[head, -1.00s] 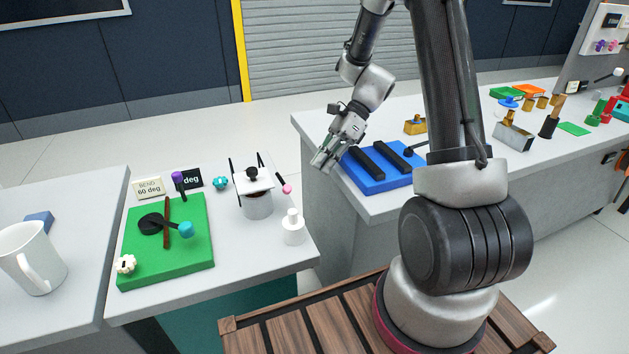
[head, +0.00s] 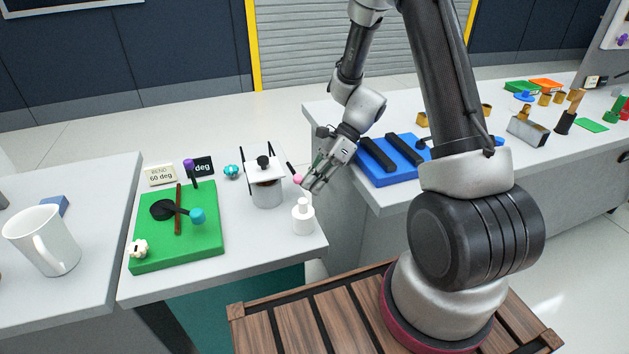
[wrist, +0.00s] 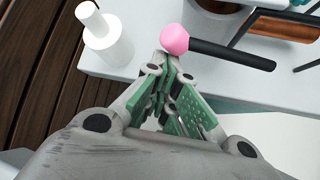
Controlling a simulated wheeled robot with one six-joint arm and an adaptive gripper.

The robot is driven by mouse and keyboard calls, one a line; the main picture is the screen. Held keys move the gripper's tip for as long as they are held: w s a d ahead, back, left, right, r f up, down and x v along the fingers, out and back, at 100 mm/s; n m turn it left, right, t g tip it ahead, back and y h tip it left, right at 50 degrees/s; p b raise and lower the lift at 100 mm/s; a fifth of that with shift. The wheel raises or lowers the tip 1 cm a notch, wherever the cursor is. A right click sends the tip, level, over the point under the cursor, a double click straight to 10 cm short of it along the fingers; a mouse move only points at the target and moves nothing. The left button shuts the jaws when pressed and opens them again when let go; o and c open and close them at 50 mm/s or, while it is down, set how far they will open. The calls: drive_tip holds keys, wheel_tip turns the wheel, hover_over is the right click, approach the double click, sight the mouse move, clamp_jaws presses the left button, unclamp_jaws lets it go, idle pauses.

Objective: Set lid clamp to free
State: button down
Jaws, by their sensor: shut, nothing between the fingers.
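The lid clamp is a black lever with a pink knob (head: 297,179) at the right side of a small grey tank (head: 267,194). The tank has a white lid (head: 264,170) with a black knob on top. In the wrist view the pink knob (wrist: 174,38) is just beyond my fingertips, with its black rod (wrist: 235,54) running off to the right. My gripper (head: 308,185) is shut and empty, just right of the pink knob. In the wrist view my gripper's fingertips (wrist: 168,66) are close to the knob; I cannot tell whether they touch it.
A white bottle (head: 303,218) stands in front of the tank, near the table's right edge. A green board (head: 205,245) with a blue-knobbed lever lies to the left, with a white mug (head: 45,243) beyond. A blue block with black bars (head: 395,177) sits on the right bench.

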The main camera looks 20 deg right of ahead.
drive_tip(key=shift+r, duration=0.1)
drive_tip(key=shift+r+g, duration=0.25)
drive_tip(key=shift+g, duration=0.05)
drive_tip(key=shift+w+r+g, duration=0.1)
drive_tip(key=shift+r+g, duration=0.1)
drive_tip(key=shift+g, duration=0.1)
drive_tip(key=shift+w+r+m+g+y, duration=0.1)
drive_tip(key=shift+w+r+m+g, duration=0.2)
drive_tip(key=shift+r+g, duration=0.35)
drive_tip(key=shift+w+r+m+g+y, duration=0.1)
drive_tip(key=shift+w+r+m+g, duration=0.25)
drive_tip(key=shift+r, duration=0.55)
drive_tip(key=shift+w+r+m+g+y, duration=0.15)
drive_tip(key=shift+r+m+g, duration=0.35)
drive_tip(key=shift+r, duration=0.25)
